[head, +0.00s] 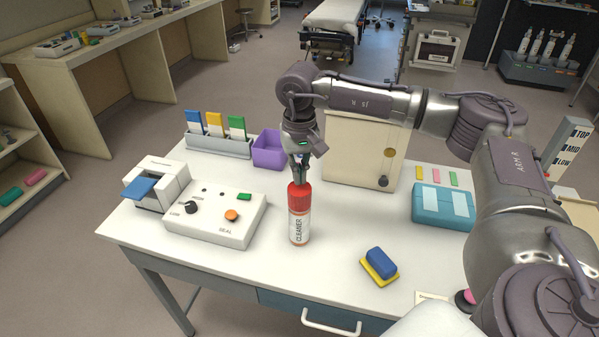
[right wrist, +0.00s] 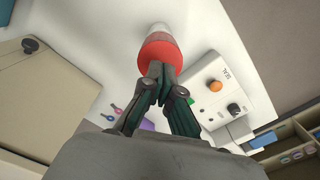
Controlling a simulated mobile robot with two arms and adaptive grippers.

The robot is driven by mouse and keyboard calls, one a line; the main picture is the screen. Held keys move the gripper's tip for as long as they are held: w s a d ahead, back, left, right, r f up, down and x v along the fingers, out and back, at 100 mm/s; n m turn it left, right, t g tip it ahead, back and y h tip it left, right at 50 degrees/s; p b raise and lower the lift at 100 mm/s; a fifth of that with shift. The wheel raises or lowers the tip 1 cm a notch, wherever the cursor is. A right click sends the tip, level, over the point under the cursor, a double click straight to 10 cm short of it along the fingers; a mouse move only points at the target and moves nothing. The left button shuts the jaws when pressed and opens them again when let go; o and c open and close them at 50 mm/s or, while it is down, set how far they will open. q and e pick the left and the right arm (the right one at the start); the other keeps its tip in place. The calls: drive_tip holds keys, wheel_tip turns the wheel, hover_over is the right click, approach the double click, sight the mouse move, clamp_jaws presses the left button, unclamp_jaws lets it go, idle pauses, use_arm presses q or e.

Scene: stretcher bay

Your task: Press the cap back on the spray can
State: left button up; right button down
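The spray can (head: 299,229), labelled CLEANER, stands upright on the white table with the red cap (head: 299,197) on its top; I see no gap between them. My right gripper (head: 299,178) points down right above the cap, fingertips together at its top. In the right wrist view the fingers (right wrist: 160,80) are shut with nothing visible between them, and their tips overlap the red cap (right wrist: 159,53). They look in contact with it, though the exact contact is hidden. The white can body (right wrist: 152,30) shows beyond. My left gripper is not in view.
The sealer box (head: 215,217) with an orange button stands left of the can. A purple bin (head: 270,150) and a beige cabinet (head: 350,150) are behind. A blue-and-yellow sponge (head: 381,263) lies front right, and a teal case (head: 442,206) sits further right. The table front is clear.

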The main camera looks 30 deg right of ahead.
drive_tip(key=shift+f, duration=0.15)
idle(0.6)
drive_tip(key=shift+f+b, duration=0.85)
drive_tip(key=shift+f, duration=0.05)
wheel_tip(320, 180, up, 8)
drive_tip(key=p, duration=0.4)
drive_tip(key=shift+p, duration=0.4)
idle(0.5)
